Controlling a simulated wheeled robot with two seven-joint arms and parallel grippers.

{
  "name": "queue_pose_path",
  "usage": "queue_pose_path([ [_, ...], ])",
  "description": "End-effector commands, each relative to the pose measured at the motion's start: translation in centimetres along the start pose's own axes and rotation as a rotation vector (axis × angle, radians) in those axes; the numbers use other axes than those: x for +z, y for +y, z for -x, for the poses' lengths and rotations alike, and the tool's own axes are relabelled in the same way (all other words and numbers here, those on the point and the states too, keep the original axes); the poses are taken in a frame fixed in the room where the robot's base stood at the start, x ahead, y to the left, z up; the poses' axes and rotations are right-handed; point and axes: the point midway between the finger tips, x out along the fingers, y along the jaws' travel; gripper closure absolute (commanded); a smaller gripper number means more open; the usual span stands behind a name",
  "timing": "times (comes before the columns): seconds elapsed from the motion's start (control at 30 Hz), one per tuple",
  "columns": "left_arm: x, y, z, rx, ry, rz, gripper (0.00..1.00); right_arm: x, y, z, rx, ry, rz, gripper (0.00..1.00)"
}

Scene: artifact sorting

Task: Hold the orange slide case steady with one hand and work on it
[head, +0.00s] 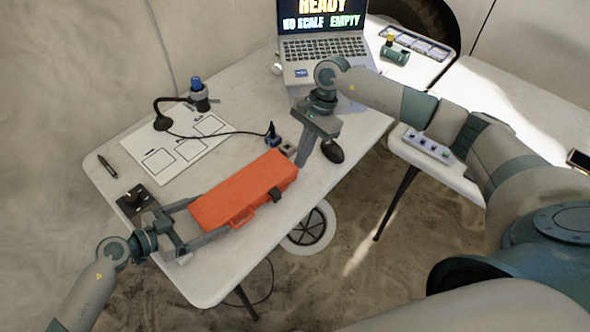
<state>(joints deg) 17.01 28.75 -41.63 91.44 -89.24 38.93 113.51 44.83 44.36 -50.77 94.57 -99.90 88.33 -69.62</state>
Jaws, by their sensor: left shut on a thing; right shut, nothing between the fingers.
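The orange slide case (240,186) lies on the white table (222,278) near its front edge. It is closed, with a handle and a dark latch on its front side. My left gripper (205,224) is shut on the left end of the case, one finger on each side. My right gripper (303,155) is shut and empty. It points down just beyond the right end of the case, apart from it as far as I can see.
A laptop (322,47) stands at the back. A white sheet with outlined boxes (180,146), a lamp-like device (199,95) and a pen (107,166) lie on the left. A second table (510,110) stands at right.

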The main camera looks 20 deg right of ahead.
Motion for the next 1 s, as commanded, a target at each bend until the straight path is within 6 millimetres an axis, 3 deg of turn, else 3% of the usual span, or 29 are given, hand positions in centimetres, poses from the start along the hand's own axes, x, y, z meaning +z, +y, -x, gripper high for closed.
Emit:
queue_pose_path([
  [0.1, 0.0, -0.1, 0.0, -0.001, 0.001, 0.001, 0.57, -0.1, 0.0, 2.1, -0.002, 0.003, 0.0, 1.0],
  [0.3, 0.0, -0.1, 0.1, -0.001, 0.001, 0.001, 0.57, -0.1, 0.0, 4.0, 0.0, 0.002, -0.001, 1.0],
  [0.8, 0.0, -0.1, 0.1, -0.002, 0.001, 0.001, 0.57, -0.1, 0.0, 4.5, 0.001, 0.002, -0.001, 1.0],
  [0.83, 0.0, -0.1, 0.1, -0.002, 0.001, 0.001, 0.07, -0.1, 0.0, 4.5, 0.001, 0.002, -0.001, 1.0],
  [0.87, 0.0, -0.1, 0.1, -0.002, 0.001, 0.001, 0.0, -0.1, 0.0, 4.5, 0.001, 0.002, -0.001, 1.0],
  [1.0, 0.0, -0.1, 0.1, -0.001, 0.0, 0.0, 0.0, -0.1, 0.0, 4.5, 0.001, 0.002, -0.001, 1.0],
])
